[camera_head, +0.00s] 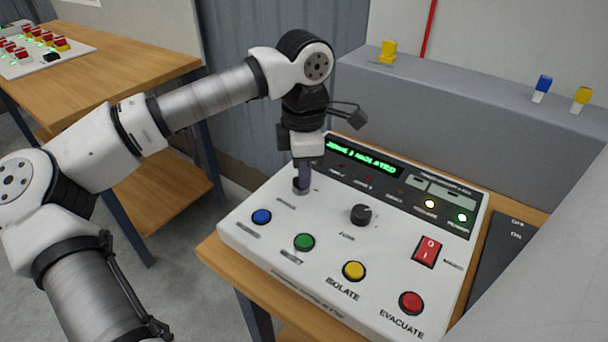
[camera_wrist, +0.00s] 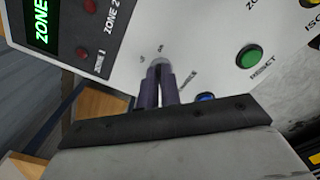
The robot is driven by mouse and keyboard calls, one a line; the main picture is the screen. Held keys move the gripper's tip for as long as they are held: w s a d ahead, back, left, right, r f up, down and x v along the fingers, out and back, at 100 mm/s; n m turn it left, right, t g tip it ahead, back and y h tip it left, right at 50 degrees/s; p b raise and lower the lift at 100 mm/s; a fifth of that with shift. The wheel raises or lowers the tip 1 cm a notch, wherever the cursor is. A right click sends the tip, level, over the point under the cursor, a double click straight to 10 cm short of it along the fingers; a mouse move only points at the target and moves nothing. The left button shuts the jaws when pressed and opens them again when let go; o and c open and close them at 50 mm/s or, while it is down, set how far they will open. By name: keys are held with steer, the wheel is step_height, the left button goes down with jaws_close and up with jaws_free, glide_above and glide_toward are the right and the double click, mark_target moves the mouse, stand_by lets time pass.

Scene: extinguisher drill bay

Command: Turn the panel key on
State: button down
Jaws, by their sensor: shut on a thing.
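The white control panel (camera_head: 330,255) sits on a wooden table. Its key switch (camera_head: 302,186) is at the panel's upper left, with small marks beside it. My gripper (camera_head: 303,183) points down over the switch, its purple-grey fingers shut on the key. In the wrist view the gripper's fingertips (camera_wrist: 160,68) meet at the grey switch (camera_wrist: 161,62); the fingers hide most of the key, so its turn angle cannot be told. The panel display (camera_head: 363,157) is lit green and seems to read "ZONE 1 ISOLATED".
Blue (camera_head: 261,217), green (camera_head: 304,242), yellow (camera_head: 354,271) and red (camera_head: 411,303) buttons line the panel front. A black knob (camera_head: 361,214) and a red rocker switch (camera_head: 427,251) are right of my gripper. A grey ledge (camera_head: 470,110) stands behind.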

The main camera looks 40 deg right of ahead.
steer(key=shift+m+b, duration=0.3)
steer(key=shift+m, duration=0.8)
steer(key=c, duration=1.6)
jaws_free()
steer(key=shift+s, duration=0.1)
step_height(320, 180, up, 14)
steer(key=shift+f, duration=0.1)
